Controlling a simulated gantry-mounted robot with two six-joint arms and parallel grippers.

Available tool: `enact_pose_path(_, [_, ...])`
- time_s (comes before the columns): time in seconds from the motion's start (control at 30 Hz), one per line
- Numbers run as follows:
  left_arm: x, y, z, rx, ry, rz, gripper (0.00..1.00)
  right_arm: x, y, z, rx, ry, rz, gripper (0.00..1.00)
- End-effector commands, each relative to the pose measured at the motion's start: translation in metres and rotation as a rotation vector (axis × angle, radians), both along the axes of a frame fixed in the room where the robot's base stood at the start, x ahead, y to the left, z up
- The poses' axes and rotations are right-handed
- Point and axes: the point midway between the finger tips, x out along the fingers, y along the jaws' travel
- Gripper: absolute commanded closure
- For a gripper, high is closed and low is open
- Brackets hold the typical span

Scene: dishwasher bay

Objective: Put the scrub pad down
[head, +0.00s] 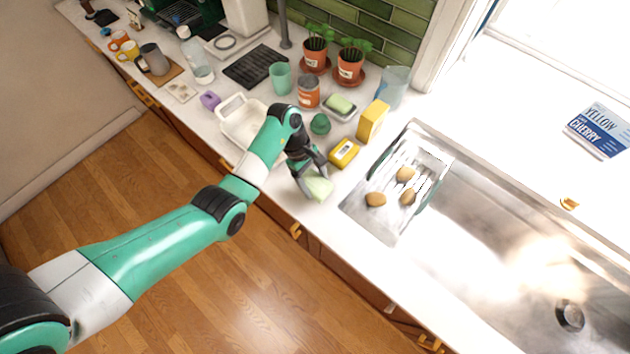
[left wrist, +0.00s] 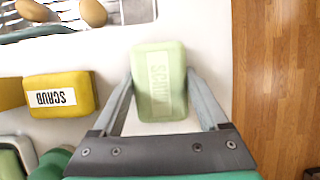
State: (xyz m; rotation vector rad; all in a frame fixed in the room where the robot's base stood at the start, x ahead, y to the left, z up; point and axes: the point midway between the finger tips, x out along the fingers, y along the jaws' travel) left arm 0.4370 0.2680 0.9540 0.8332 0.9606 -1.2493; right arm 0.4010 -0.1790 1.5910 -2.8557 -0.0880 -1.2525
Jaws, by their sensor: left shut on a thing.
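The scrub pad (left wrist: 159,82) is a pale green block with a white SCRUB label. In the head view the pad (head: 318,187) is at the counter's front edge, left of the sink. My left gripper (head: 312,178) is shut on it, with a finger on each side in the left wrist view (left wrist: 162,90). The counter (left wrist: 115,55) shows behind the pad. I cannot tell whether the pad touches the counter. My right gripper is not in view.
A yellow scrub sponge (head: 344,153) lies beside the gripper, with a yellow box (head: 372,121) behind it. A white dish tub (head: 229,108) stands to the left. Bare counter lies between pad and sink.

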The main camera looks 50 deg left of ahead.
Motion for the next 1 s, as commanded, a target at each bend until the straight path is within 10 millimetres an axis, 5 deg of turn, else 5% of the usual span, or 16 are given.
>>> enact_pose_path(0.4, [0.000,0.000,-0.011,0.001,-0.001,-0.001,0.68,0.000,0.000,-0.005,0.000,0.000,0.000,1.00])
enact_pose_path(0.43, [0.000,0.000,-0.009,0.001,-0.001,-0.001,0.18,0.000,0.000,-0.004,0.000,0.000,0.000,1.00])
enact_pose_path(0.53, [0.000,0.000,-0.009,0.001,-0.001,-0.001,0.00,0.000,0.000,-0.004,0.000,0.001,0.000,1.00])
enact_pose_path(0.8, [0.000,0.000,-0.007,0.001,-0.001,-0.001,0.00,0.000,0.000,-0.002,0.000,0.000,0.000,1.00])
enact_pose_path(1.0, [-0.001,0.010,0.021,0.003,-0.005,0.001,0.00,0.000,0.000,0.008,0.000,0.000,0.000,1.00])
